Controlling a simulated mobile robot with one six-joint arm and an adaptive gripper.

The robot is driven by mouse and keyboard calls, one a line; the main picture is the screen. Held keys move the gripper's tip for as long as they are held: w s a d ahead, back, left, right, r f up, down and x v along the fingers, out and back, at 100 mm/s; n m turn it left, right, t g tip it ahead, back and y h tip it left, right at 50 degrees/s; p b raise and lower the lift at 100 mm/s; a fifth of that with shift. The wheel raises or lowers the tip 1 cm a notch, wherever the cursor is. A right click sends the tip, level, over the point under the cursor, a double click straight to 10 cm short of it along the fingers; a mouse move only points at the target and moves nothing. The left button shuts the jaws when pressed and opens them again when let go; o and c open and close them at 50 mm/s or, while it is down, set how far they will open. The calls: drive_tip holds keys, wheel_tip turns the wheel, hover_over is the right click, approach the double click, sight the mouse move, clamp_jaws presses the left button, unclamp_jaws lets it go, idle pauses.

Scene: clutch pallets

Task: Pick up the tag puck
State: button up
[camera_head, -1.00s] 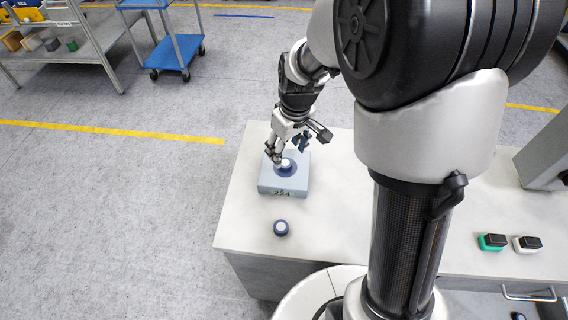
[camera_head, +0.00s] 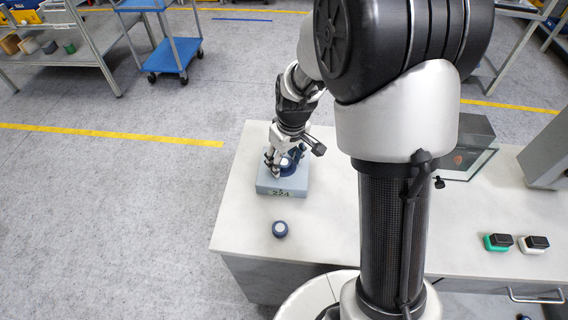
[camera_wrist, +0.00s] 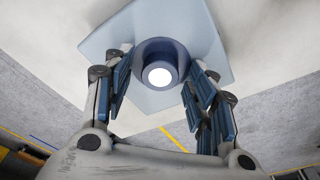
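A dark blue puck with a white round top (camera_head: 287,165) sits on a pale blue-grey block (camera_head: 282,193) marked with a number. My gripper (camera_head: 283,160) is low over this block, its fingers around the puck and partly hiding it. In the wrist view the puck (camera_wrist: 151,49) lies between the spread fingertips of my gripper (camera_wrist: 157,66), with the block (camera_wrist: 110,42) beneath. Gaps show between the fingers and the puck, so the gripper looks open.
To the right are a transparent-sided box (camera_head: 470,150), a green-and-black item (camera_head: 497,242) and a white-and-black item (camera_head: 533,244). A blue cart (camera_head: 170,55) and shelving stand far back left.

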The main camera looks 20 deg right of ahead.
drive_tip(key=c, duration=0.9)
drive_tip(key=shift+r, duration=0.1)
